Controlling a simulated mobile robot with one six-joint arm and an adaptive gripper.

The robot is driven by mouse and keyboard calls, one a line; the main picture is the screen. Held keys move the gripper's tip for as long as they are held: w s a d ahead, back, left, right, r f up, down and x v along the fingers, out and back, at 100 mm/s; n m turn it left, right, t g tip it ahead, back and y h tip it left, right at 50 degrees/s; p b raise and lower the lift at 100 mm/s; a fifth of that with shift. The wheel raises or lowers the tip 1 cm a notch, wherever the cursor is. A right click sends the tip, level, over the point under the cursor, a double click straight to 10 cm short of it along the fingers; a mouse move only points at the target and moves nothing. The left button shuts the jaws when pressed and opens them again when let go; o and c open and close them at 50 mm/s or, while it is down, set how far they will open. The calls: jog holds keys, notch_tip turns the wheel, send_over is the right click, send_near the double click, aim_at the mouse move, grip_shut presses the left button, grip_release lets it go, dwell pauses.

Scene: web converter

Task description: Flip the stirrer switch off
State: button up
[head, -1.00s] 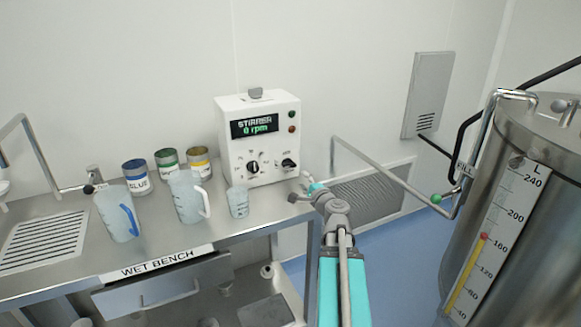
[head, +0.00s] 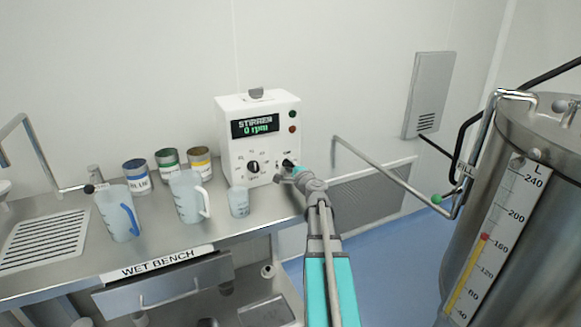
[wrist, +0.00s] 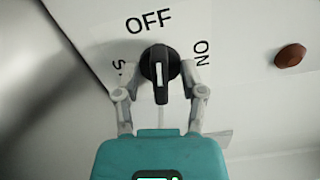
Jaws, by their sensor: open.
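The white stirrer box (head: 228,150) stands on the bench, its display (head: 255,126) reading 0 rpm. Its black rotary switch (head: 288,163) is at the lower right of the front, and fills the middle of the wrist view (wrist: 159,66). "OFF" is printed above it there, "ON" to its right. A white line marks its lower half; which label it selects, I cannot tell. My gripper (wrist: 164,72) is open, one finger on each side of the switch; contact is unclear. In the head view my gripper (head: 287,177) is at the box's lower right and partly hides the switch.
A second black knob (head: 253,167) is left of the switch, and a red button (wrist: 290,56) is to the right in the wrist view. A small beaker (head: 239,202), jugs and cans stand left. A bent metal rail (head: 385,172) is on the right.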

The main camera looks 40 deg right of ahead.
grip_shut()
dwell(0.3)
jog(key=shift+n, duration=1.2)
grip_release()
jog(key=shift+s, duration=0.1)
jog(key=v, duration=1.1)
jog(key=shift+s+a, duration=0.15)
jog(key=shift+s, duration=0.2)
